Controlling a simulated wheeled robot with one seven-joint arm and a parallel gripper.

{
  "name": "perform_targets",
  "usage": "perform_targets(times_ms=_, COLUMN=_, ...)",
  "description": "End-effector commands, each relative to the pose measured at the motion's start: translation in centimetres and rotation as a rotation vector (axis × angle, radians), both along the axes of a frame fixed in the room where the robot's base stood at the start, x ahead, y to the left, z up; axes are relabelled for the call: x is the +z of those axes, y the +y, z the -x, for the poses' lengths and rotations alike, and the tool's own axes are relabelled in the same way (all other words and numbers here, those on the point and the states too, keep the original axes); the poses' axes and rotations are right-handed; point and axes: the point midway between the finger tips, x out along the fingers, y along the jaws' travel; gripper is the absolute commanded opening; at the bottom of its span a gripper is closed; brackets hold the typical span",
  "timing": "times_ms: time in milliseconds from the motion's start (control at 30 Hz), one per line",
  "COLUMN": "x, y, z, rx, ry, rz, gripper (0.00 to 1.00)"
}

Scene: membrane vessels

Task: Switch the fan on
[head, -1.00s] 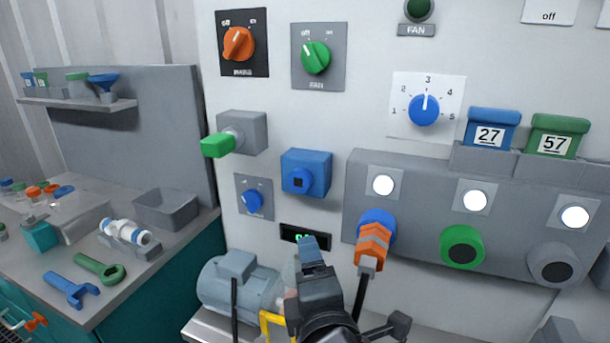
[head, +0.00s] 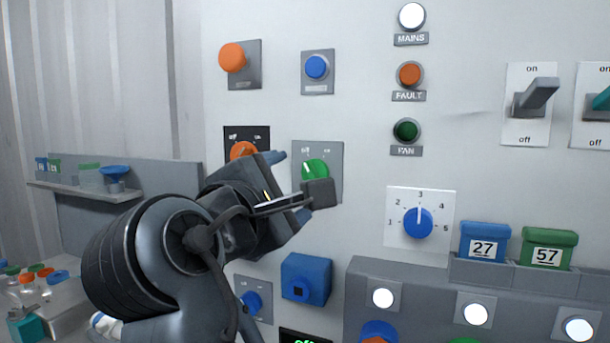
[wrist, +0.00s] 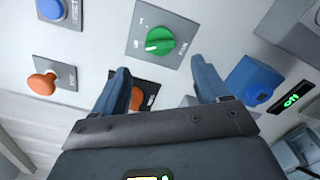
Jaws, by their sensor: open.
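The green fan knob (head: 316,172) sits on a grey plate marked off and on, on the white panel wall. In the wrist view the green knob (wrist: 160,41) lies ahead of my gripper (wrist: 165,82), roughly between the lines of its two blue fingers. The fingers are apart and empty, short of the knob. In the head view my gripper (head: 291,183) is in front of the panel beside the knob, and its wrist hides part of the plates. The green FAN lamp (head: 407,131) looks dark.
The orange mains knob (head: 243,151) is close at left, partly hidden by my gripper. A blue button (head: 317,67) and an orange button (head: 232,57) are above. A blue box (head: 306,278) juts out below. The numbered blue dial (head: 418,223) is to the right.

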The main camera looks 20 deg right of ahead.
Motion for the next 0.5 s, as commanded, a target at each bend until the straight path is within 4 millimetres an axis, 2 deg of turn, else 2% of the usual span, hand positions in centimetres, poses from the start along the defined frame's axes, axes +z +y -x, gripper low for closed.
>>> perform_targets(times_ms=300, x=0.1, y=-3.5, z=-3.4, rx=-0.003, ry=0.001, rz=0.000, gripper=0.74)
perform_targets(times_ms=500, x=0.0, y=-4.7, z=-4.7, rx=0.000, ry=0.000, rz=0.000, gripper=0.74)
